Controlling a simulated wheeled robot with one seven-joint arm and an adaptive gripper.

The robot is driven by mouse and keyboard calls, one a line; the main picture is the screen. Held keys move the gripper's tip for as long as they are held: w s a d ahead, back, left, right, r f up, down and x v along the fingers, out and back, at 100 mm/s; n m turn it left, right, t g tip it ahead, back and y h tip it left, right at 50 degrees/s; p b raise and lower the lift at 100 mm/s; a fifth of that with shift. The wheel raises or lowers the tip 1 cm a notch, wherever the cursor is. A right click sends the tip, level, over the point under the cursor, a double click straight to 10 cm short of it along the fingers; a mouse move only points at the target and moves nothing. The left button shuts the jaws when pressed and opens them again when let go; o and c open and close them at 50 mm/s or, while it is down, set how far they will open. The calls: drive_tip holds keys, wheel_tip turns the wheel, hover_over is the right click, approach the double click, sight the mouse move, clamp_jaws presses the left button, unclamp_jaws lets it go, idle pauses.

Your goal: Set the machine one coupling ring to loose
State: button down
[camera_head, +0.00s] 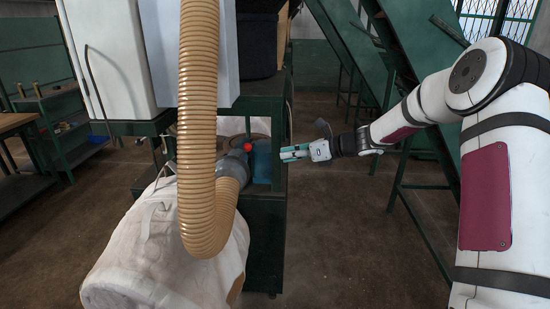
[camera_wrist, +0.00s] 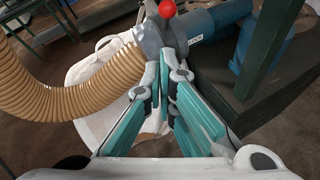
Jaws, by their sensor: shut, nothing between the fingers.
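The grey coupling ring (camera_head: 233,165) sits where the beige ribbed hose (camera_head: 198,100) meets a blue-grey pipe. A red ball knob (camera_head: 247,147) stands up on it. In the wrist view the ring (camera_wrist: 150,38) and red knob (camera_wrist: 167,9) are at the top, and a small white label (camera_wrist: 195,40) is on the pipe to the right, its text too small to read surely. My gripper (camera_head: 283,153) is to the right of the knob, apart from it, beside the green frame. In the wrist view my gripper's teal fingers (camera_wrist: 166,72) are together and empty, pointing toward the ring.
Green sloping beams (camera_head: 410,90) stand behind my arm.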

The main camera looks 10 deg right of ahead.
drive_tip(key=shift+v, duration=0.95)
drive_tip(key=s+a+r+n+g+h, duration=0.25)
drive_tip(key=s+a+r+n, duration=0.2)
drive_tip(key=s+n, duration=0.5)
drive_tip(key=s+a+r+n+g+h, duration=0.25)
drive_tip(key=s+a+n, duration=0.3)
drive_tip(key=s, duration=0.65)
drive_tip(key=s+d+n+h, duration=0.3)
drive_tip(key=s+n, duration=0.3)
drive_tip(key=s, duration=0.6)
drive_tip(key=s+d+r+n+h, duration=0.1)
drive_tip(key=s+d+n+h, duration=0.1)
drive_tip(key=s+n, duration=0.5)
drive_tip(key=s+d, duration=0.1)
drive_tip(key=s, duration=0.4)
drive_tip(key=shift+d+t+h, duration=0.2)
drive_tip(key=shift+t+h, duration=0.2)
drive_tip(key=shift+s+r, duration=0.1)
